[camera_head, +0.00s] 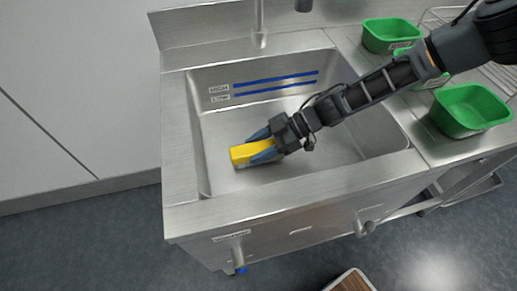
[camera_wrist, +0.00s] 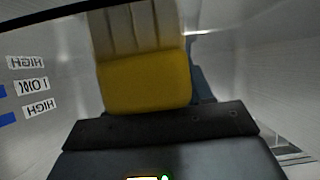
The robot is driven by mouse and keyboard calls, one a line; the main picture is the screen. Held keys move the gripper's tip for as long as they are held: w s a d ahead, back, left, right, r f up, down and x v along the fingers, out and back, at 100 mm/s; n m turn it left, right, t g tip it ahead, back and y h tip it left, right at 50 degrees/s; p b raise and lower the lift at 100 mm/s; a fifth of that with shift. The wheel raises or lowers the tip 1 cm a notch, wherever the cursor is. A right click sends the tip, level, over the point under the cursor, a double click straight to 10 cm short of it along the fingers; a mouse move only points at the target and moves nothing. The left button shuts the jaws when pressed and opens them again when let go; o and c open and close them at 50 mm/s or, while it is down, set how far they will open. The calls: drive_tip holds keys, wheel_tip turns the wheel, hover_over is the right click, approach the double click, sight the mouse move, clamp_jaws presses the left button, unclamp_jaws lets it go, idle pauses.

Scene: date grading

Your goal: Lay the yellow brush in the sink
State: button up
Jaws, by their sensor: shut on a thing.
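The yellow brush (camera_head: 241,153) is inside the steel sink (camera_head: 335,152), low over the left part of its floor. My gripper (camera_head: 256,147) reaches in from the upper right, with its blue fingers shut on the brush. In the wrist view the yellow block of the brush (camera_wrist: 146,82) shows close up, with a paler ridged part beyond it. I cannot tell whether the brush touches the sink floor. The fingers hide part of the brush.
Blue HIGH and LOW lines (camera_head: 275,83) mark the sink's back wall. A tap (camera_head: 260,38) stands behind the sink. Green bins (camera_head: 468,108) stand on the counter to the right. The sink floor around the brush looks clear.

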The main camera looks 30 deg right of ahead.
drive_tip(key=shift+f, duration=0.75)
drive_tip(key=shift+f, duration=0.15)
drive_tip(key=o, duration=1.1)
drive_tip(key=shift+r, duration=0.25)
drive_tip(key=b+v, duration=0.1)
drive_tip(key=v, duration=0.6)
drive_tip(key=shift+s+d, duration=0.1)
drive_tip(key=shift+d, duration=0.15)
